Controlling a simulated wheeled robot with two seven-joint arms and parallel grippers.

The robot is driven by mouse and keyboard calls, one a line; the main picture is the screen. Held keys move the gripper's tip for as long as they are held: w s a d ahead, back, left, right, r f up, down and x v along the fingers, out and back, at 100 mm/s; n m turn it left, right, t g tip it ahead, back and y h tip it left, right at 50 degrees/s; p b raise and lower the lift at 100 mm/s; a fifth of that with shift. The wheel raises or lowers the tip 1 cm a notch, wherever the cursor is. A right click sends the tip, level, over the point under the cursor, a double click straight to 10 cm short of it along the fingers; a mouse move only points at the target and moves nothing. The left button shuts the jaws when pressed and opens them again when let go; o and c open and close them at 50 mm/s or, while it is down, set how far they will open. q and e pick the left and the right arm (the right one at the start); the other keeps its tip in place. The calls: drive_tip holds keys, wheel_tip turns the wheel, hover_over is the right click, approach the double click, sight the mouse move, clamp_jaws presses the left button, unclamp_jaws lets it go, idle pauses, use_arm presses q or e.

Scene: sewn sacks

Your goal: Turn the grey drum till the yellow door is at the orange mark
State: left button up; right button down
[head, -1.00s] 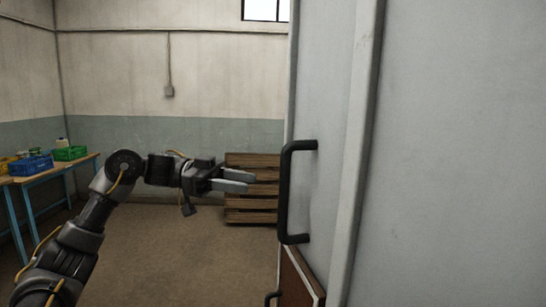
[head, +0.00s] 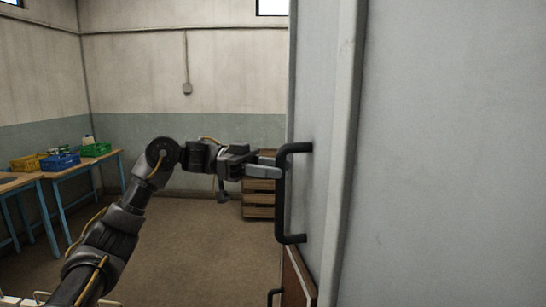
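The grey drum (head: 430,150) fills the right side of the head view, very close, with a raised upright rib (head: 340,150) on it. A black bar handle (head: 281,195) stands out from its left edge. My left gripper (head: 270,165) is level with the upper part of this handle, its pale fingertips right at the bar in the picture. The fingers look a little apart; I cannot tell whether they touch the bar. The yellow door and the orange mark are not in view. My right gripper is not in view.
A reddish-brown panel (head: 297,278) with a second dark handle (head: 273,297) shows low by the drum. A stack of wooden pallets (head: 258,198) stands behind my gripper. Tables with blue (head: 60,162) and green (head: 95,150) crates stand at the left. The floor between is clear.

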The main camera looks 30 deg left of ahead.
use_arm(q)
drive_tip(key=shift+w+d+f, duration=0.1)
drive_tip(key=shift+w+d, duration=0.15)
drive_tip(key=shift+d, duration=0.5)
drive_tip(key=c, duration=0.4)
drive_tip(key=shift+w+f, duration=0.2)
drive_tip(key=shift+w, duration=0.05)
clamp_jaws()
drive_tip(key=shift+d+f, duration=0.1)
drive_tip(key=shift+f, duration=0.05)
